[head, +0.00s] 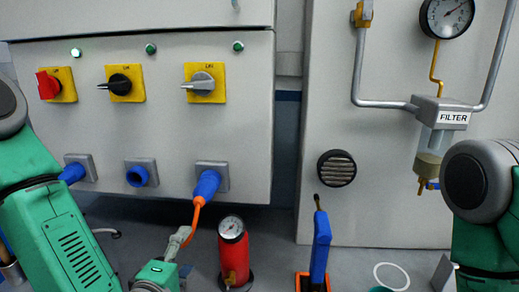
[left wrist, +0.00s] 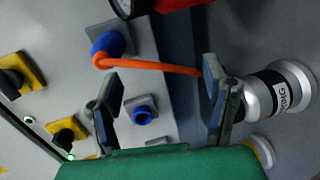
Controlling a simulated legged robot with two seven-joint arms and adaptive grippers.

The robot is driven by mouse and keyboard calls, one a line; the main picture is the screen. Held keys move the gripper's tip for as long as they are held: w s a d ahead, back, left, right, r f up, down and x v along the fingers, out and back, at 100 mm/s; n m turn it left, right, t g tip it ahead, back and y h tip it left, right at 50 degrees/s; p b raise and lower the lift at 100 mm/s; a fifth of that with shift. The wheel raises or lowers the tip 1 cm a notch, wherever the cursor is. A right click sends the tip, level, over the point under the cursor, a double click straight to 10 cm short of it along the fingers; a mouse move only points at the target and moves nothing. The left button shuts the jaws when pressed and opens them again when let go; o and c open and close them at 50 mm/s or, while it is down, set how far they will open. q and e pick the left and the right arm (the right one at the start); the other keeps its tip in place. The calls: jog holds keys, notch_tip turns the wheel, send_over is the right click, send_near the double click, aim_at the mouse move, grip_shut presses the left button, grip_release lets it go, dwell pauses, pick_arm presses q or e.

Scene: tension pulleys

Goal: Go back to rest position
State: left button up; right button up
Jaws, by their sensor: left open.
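My left gripper (head: 178,243) is low in the head view, left of the red cylinder, below the right-hand blue plug (head: 207,184). In the left wrist view its two fingers (left wrist: 160,103) are wide apart, with nothing gripped between them. An orange cable (head: 196,215) runs down from the blue plug and passes behind a finger. The cable also shows in the left wrist view (left wrist: 150,65), crossing from the plug (left wrist: 108,44) towards the right finger; I cannot tell whether they touch. My right arm is at the right edge; its gripper is not visible.
A grey panel (head: 235,130) carries yellow-plated switches (head: 203,83) and blue sockets (head: 137,176). A red cylinder with a gauge (head: 233,258) and a blue-handled tool (head: 320,248) stand below. A filter (head: 440,115) hangs at right. The left wrist view shows a silver cylinder (left wrist: 262,97).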

pick_arm(q)
jog(key=s+f+m+g, duration=0.1)
jog(key=s+f+m, duration=0.1)
jog(key=f, duration=0.2)
jog(key=s+f+m+g, duration=0.2)
jog(key=f, duration=0.2)
jog(key=s+f+m+g, duration=0.1)
jog(key=s+f+g, duration=0.1)
jog(key=f, duration=0.2)
jog(key=shift+s+a+m+h, duration=0.25)
jog(key=shift+a+m+h, duration=0.05)
jog(key=shift+a+m, duration=0.1)
jog(key=s+a+f+m+g+y, duration=0.1)
jog(key=s+a+f+m+g, duration=0.2)
jog(key=s+f, duration=0.3)
jog(key=s+a+f+m+g, duration=0.3)
jog(key=s+a+m+g, duration=0.1)
jog(key=s, duration=0.5)
jog(key=s+a+f+m+g+y, duration=0.1)
jog(key=s+a+f+m+g, duration=0.2)
jog(key=s+f, duration=0.3)
jog(key=f+b, duration=0.1)
jog(key=b, duration=0.1)
jog(key=d+f+m+b, duration=0.1)
jog(key=b, duration=0.1)
jog(key=shift+w+f+m, duration=0.1)
jog(key=shift+f+m, duration=0.05)
jog(key=shift+m, duration=0.15)
jog(key=shift+a+f, duration=0.1)
jog(key=shift+a, duration=0.2)
